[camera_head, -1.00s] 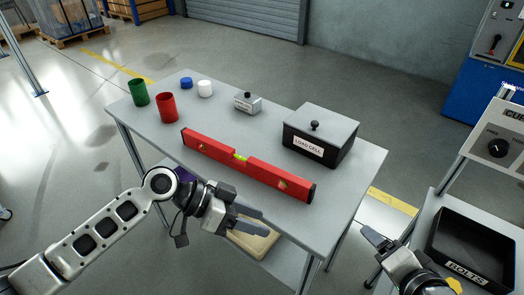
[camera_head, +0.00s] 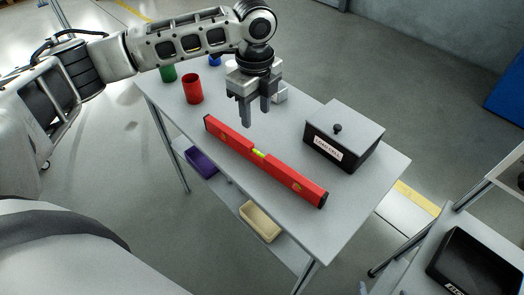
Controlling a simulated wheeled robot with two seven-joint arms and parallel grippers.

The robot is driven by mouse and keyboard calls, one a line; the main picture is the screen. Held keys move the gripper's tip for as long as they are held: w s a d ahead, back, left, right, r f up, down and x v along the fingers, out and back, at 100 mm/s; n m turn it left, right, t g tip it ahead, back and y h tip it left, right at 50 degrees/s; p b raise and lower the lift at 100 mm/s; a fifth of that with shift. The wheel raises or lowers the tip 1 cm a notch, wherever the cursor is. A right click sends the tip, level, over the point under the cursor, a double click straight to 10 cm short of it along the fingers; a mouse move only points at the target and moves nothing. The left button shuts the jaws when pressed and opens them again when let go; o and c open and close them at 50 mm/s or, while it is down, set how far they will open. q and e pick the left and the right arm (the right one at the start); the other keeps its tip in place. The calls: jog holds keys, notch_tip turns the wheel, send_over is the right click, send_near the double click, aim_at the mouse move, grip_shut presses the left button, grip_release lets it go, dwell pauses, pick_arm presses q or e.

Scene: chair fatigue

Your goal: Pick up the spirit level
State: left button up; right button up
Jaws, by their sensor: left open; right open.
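The red spirit level (camera_head: 240,144) lies on the grey table (camera_head: 365,195), running diagonally from upper left to lower right. A yellow-green vial shows at its middle. My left gripper (camera_head: 258,118) points down above the table, just behind the level's left half in the picture. Its two fingers are apart with nothing between them. It does not appear to touch the level. My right gripper is not in view.
A dark load cell box (camera_head: 340,150) with a grey lid stands right of the level. A red cup (camera_head: 193,88) and a green cup (camera_head: 168,73) stand at the far left. A black bin (camera_head: 475,262) is at lower right. The tabletop's front right is clear.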

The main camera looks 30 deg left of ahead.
aim_at(259, 150)
pick_arm(q)
notch_tip(259, 150, down, 9)
jog(key=shift+d+r, duration=0.1)
jog(key=shift+d+f, duration=0.15)
jog(key=shift+f, duration=1.2)
jog(key=shift+d+f, duration=0.1)
jog(key=shift+f, duration=1.25)
jog(key=shift+r, duration=0.1)
grip_shut()
